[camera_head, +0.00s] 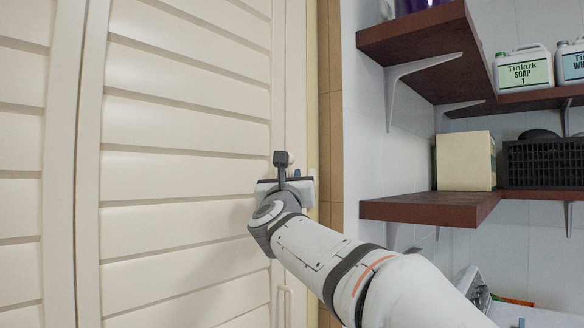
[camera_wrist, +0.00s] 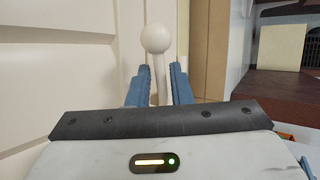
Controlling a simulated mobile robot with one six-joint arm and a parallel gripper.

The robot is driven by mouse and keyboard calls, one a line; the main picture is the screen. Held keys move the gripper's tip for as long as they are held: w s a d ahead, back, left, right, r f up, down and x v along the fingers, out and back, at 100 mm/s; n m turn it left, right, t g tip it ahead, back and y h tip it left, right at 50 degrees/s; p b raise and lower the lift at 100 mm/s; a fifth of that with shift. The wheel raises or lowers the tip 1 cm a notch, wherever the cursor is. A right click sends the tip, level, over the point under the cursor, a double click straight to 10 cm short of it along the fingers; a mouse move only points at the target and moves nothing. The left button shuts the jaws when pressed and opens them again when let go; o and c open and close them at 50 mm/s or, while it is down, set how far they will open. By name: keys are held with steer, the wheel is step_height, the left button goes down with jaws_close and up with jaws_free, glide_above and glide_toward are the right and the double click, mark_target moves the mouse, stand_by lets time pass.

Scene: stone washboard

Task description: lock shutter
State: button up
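The cream louvred shutter (camera_head: 185,165) fills the left of the head view, and its plain edge (camera_wrist: 90,20) shows at the left of the wrist view. A pale lever with a round ball end (camera_wrist: 156,38) stands up in the wrist view. My gripper (camera_wrist: 161,75) has its two blue fingers on either side of the lever's stem, below the ball. The fingers are apart, with slim gaps seeming to show beside the stem. In the head view my gripper (camera_head: 297,174) is at the shutter's right edge, and my wrist hides most of the lever.
A tan frame strip (camera_head: 330,130) runs beside the shutter. Brown shelves (camera_head: 430,207) project at right, holding a cream box (camera_head: 465,161), a dark crate (camera_head: 543,163) and soap jugs (camera_head: 524,70). A slim pale handle (camera_head: 284,306) is low on the shutter.

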mark_target(291, 173)
steer(key=shift+p+x, duration=0.4)
steer(key=shift+x, duration=1.1)
steer(key=shift+c, duration=0.3)
jaws_close()
